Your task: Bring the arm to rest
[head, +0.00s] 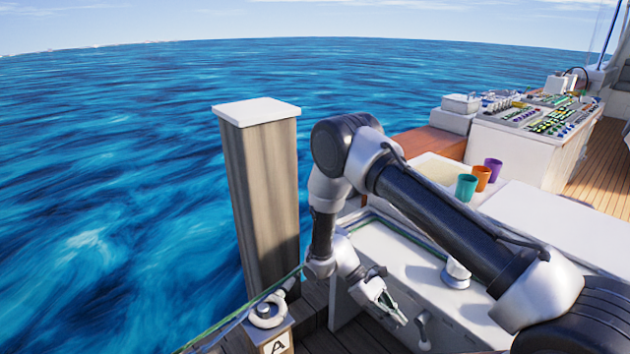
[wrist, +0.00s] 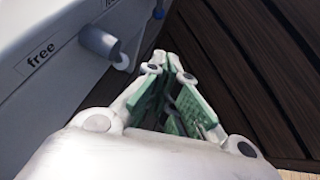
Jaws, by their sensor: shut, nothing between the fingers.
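My arm crosses the right half of the head view, bent at the elbow, with its forearm hanging down beside the white hatch housing (head: 450,318). My gripper (head: 396,314) is low in front of that housing, and its fingers are shut with nothing between them. In the wrist view my gripper (wrist: 172,72) has green finger pads that come together over dark deck planks (wrist: 255,60). A grey knob (wrist: 100,42) on a wall with the label "free" is left of the fingers and apart from them.
A wooden post (head: 262,190) with a white cap stands left of my arm. A small box marked "A" (head: 276,343) with a ring on top is below it. Teal, orange and purple cups (head: 480,178) stand behind my arm. A control console (head: 535,130) is at the back right. Open water is left.

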